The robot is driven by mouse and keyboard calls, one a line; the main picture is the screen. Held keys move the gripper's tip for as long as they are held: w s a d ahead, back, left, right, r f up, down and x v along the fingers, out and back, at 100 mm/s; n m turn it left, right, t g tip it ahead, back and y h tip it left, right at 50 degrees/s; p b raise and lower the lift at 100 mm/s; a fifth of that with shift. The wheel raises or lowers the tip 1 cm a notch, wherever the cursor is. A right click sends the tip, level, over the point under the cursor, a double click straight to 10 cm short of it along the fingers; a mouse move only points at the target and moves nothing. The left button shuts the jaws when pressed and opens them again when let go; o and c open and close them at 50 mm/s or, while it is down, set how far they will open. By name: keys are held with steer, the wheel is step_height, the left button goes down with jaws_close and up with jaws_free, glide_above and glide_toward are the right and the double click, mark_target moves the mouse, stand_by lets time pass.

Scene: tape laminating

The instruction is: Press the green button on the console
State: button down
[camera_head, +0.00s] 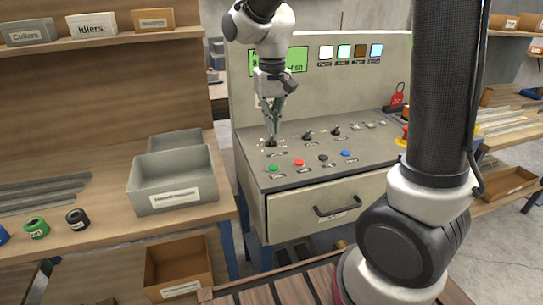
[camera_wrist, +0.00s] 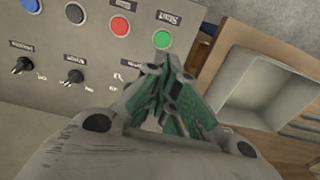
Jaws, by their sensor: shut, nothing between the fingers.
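The green button (camera_head: 273,168) is at the left end of a row of buttons near the front edge of the console (camera_head: 330,160). In the wrist view the green button (camera_wrist: 162,39) sits under a label that reads "Start", just beyond my fingertips. My gripper (camera_head: 271,138) is shut and empty, pointing down over a knob behind the button row in the head view. In the wrist view my gripper (camera_wrist: 163,66) shows green finger pads, and its tips appear apart from the button. The height of the tips above the panel is hard to judge.
The red button (camera_head: 299,162) is beside the green one, with black and blue buttons further right. Several knobs stand behind them. A grey bin (camera_head: 172,190) is on the wooden bench to the left. A drawer (camera_head: 335,208) is below the panel.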

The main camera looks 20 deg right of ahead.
mark_target(272, 164)
step_height(272, 164, down, 11)
steer(key=shift+r, duration=0.15)
stand_by(0.4)
